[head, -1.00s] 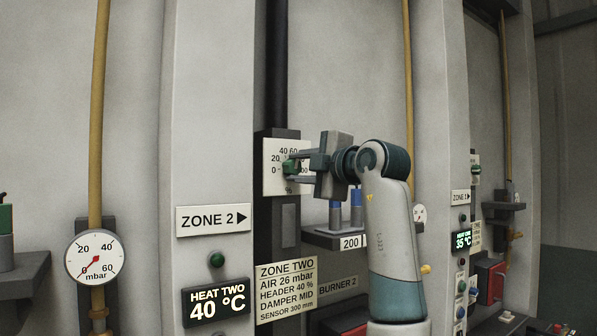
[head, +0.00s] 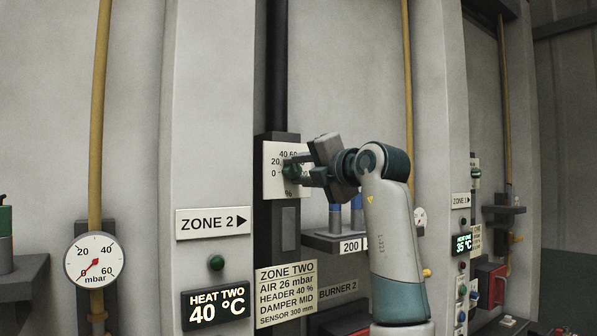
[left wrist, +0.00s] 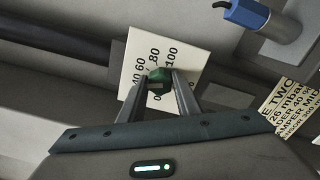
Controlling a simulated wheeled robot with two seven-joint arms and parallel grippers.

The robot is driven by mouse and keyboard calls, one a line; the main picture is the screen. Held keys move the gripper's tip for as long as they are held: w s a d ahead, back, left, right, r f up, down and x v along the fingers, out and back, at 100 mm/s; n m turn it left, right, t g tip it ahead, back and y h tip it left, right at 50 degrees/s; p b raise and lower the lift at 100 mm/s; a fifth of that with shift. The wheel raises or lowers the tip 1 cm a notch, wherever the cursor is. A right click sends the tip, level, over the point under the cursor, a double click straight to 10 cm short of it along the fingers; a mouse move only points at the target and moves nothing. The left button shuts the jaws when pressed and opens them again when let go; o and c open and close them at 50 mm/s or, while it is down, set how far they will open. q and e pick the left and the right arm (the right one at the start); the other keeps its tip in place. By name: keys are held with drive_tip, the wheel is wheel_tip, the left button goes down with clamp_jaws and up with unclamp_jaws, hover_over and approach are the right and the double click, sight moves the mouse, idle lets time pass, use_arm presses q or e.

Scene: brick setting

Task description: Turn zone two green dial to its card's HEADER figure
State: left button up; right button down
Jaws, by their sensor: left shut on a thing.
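The green dial (head: 291,171) sits on a white scale plate (head: 270,186) marked in %, on a dark box on the wall. The left wrist view shows the dial (left wrist: 159,82) with figures 40, 60, 80 and 100 around it. My left gripper (head: 295,173) is shut on the dial, one finger on each side, with its body tilted. The fingers also show in the left wrist view (left wrist: 160,86). The dial's pointer cannot be made out. The ZONE TWO card (head: 286,293) below reads HEADER 40 %. My right gripper is not in view.
A shelf (head: 333,243) labelled 200 with blue-topped parts stands right of the dial, behind my arm. A HEAT TWO display (head: 217,304) reads 40 °C. A mbar gauge (head: 95,260) hangs on a yellow pipe (head: 97,120) at the left.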

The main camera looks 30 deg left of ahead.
use_arm(q)
drive_tip(key=shift+f, duration=0.1)
drive_tip(key=o, duration=1.1)
drive_tip(key=shift+c, duration=0.2)
drive_tip(key=shift+d, duration=0.1)
drive_tip(key=shift+s+d+b, duration=0.2)
drive_tip(key=shift+d+b, duration=0.1)
drive_tip(key=shift+d, duration=0.1)
drive_tip(key=b+v, duration=0.6)
drive_tip(key=v, duration=1)
drive_tip(key=shift+s+d, duration=0.1)
drive_tip(key=shift+d, duration=0.05)
